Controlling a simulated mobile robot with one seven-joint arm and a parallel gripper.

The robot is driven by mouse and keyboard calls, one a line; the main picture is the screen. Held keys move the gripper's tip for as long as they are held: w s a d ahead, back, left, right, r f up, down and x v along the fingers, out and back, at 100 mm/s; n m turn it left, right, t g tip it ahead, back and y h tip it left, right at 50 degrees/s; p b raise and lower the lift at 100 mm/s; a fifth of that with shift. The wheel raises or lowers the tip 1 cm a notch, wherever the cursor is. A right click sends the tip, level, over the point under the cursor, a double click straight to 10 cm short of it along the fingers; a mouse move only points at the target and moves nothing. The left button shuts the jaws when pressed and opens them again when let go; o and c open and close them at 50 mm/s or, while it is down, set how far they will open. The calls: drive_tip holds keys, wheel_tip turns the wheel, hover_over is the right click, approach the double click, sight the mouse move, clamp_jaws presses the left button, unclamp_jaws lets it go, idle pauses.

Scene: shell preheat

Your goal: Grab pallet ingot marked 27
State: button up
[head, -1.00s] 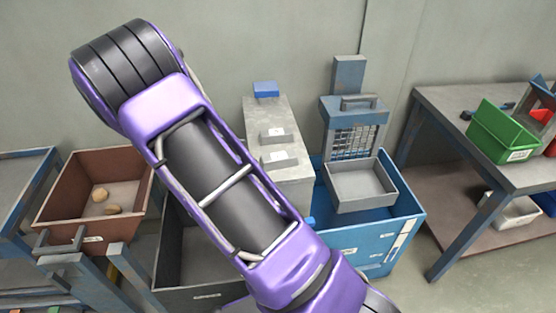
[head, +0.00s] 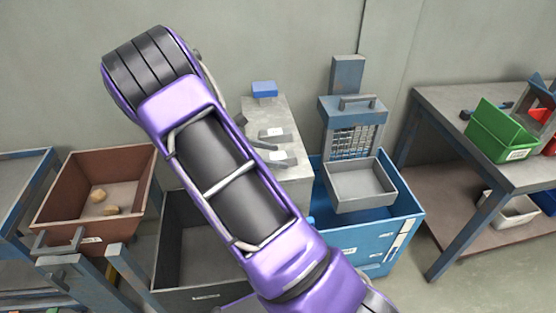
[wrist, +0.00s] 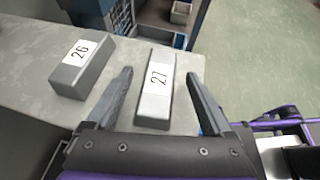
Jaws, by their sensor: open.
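The grey ingot marked 27 (wrist: 157,85) lies on the pale grey stand (wrist: 30,45) in the wrist view, its label facing up. My gripper (wrist: 158,75) is open, with one finger on each side of this ingot and gaps visible between. The ingot marked 26 (wrist: 82,68) lies to the left, outside the left finger. In the head view two ingots show on the stand, the nearer one (head: 280,158) beside a dark finger and the farther one (head: 274,135) behind it. Their numbers are too small to read there. My arm hides most of the gripper.
A blue bin (head: 405,225) with a grey tray (head: 360,183) stands right of the stand. A dark bin (head: 190,293) is partly behind my arm. A brown bin (head: 60,205) holds lumps at left. A blue block (head: 264,89) sits at the stand's back.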

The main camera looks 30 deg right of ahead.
drive_tip(key=shift+c, duration=0.2)
clamp_jaws()
idle(0.3)
